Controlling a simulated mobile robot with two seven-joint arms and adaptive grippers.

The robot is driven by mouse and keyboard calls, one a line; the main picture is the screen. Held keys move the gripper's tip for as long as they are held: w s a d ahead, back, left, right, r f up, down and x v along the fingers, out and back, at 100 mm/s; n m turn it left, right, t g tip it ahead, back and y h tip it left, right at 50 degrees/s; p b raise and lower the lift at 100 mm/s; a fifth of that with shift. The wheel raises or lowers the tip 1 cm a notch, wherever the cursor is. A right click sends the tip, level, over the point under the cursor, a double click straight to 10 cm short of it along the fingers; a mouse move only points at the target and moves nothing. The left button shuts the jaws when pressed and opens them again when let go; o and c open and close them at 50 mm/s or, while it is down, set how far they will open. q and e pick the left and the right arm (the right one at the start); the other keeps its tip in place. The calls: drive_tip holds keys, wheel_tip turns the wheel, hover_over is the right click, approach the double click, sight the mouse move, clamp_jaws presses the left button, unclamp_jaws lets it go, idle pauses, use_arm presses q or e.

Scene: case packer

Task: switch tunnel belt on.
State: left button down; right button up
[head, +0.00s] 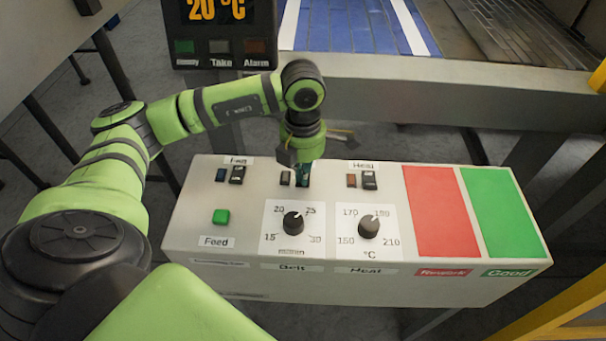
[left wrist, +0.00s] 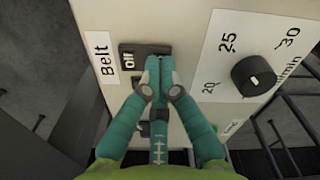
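The belt switch (left wrist: 128,60) is a dark rocker beside the printed word Belt (left wrist: 101,57) in the left wrist view. The word Off shows on its uncovered end; the fingers hide the other end. My left gripper (left wrist: 160,68) has its teal fingers together, with the tips over or against the hidden end; contact is not clear. In the head view, my left gripper (head: 303,178) points down at the middle switch on the control box (head: 230,262), and the arm covers the belt label there. My right gripper is out of view.
The fan switch (head: 237,174) and heat switch (head: 370,180) flank the belt switch. The belt knob (head: 293,223), heat knob (head: 369,226) and green feed button (head: 221,216) sit in front. A red pad (head: 442,212) and a green pad (head: 502,212) lie at right. A display (head: 221,30) stands behind.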

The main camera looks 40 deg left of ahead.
use_arm(q)
drive_tip(key=shift+f, duration=0.15)
wheel_tip(320, 180, up, 2)
drive_tip(key=shift+p, duration=0.55)
drive_tip(key=shift+r+p, duration=1.45)
drive_tip(key=shift+r, duration=1.1)
